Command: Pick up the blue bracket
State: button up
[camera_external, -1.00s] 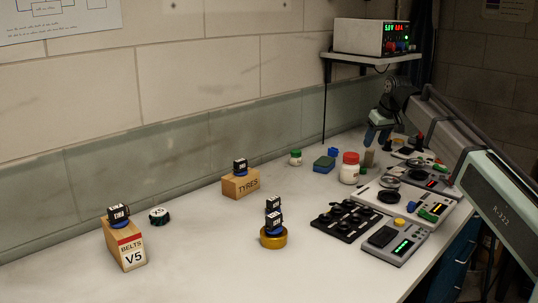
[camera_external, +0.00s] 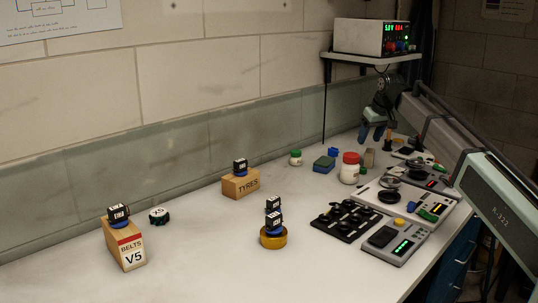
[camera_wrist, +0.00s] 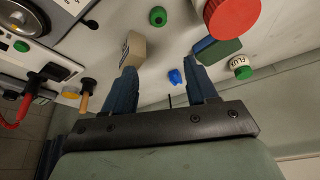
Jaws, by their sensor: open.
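The blue bracket (camera_external: 333,152) is a small bright blue piece on the bench, just behind a blue-green block. In the wrist view the bracket (camera_wrist: 175,77) lies between and beyond my fingers, nearer the right finger. My gripper (camera_external: 371,134) has its blue fingers pointing down, to the right of the bracket and apart from it in the outside view. In the wrist view my gripper (camera_wrist: 163,75) is open with nothing between its fingertips. The bracket's exact shape is too small to make out.
Close by are the blue-green block (camera_wrist: 221,51), a red-lidded jar (camera_external: 350,168), a green-lidded jar (camera_external: 295,157), a wooden block (camera_external: 369,158) and a green piece (camera_wrist: 157,16). A shelf (camera_external: 371,58) with a power supply is above.

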aim_at(333, 149)
jog(key=w+a+r+n+y, duration=0.15)
jog(key=w+a, duration=0.35)
jog(key=w, duration=0.8)
jog(key=w+a+f, duration=0.1)
jog(key=f, duration=0.3)
jog(key=w+a+f+n, duration=0.1)
jog(key=f, duration=0.3)
jog(key=w+a+f+n, duration=0.1)
jog(key=f, duration=0.3)
jog(key=shift+w+a+n+g, duration=0.25)
jog(key=shift+a+g, duration=0.15)
grip_shut()
